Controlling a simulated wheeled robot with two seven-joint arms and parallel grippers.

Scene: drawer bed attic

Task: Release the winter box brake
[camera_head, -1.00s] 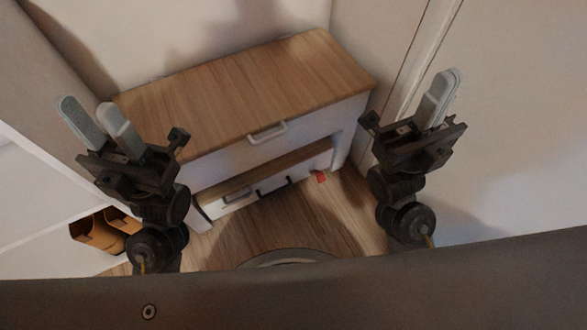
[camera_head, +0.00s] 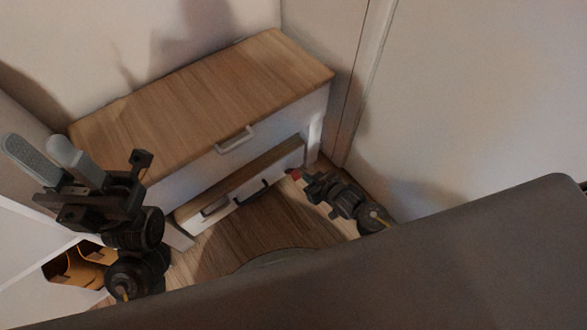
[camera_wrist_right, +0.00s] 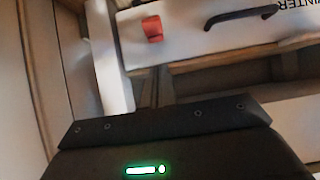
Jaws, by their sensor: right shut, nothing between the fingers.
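The winter box (camera_head: 232,198) is the low white box beneath the wooden-topped unit, with a dark handle on its front. In the right wrist view its white front (camera_wrist_right: 195,35) carries part of the label "WINTER" at the top right. The small red brake piece (camera_head: 294,174) is at the box's right end; it also shows red in the right wrist view (camera_wrist_right: 152,29). My right gripper (camera_head: 308,182) is shut and empty, low beside the red piece; I cannot tell whether it touches. My left gripper (camera_head: 35,145) is open and empty, raised at the left.
The wooden-topped unit (camera_head: 200,105) with a drawer handle (camera_head: 234,140) stands above the box. A wall and door panel (camera_head: 355,85) are close on the right. Orange-brown bins (camera_head: 80,265) sit at lower left. Wooden floor (camera_head: 250,235) lies clear in front.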

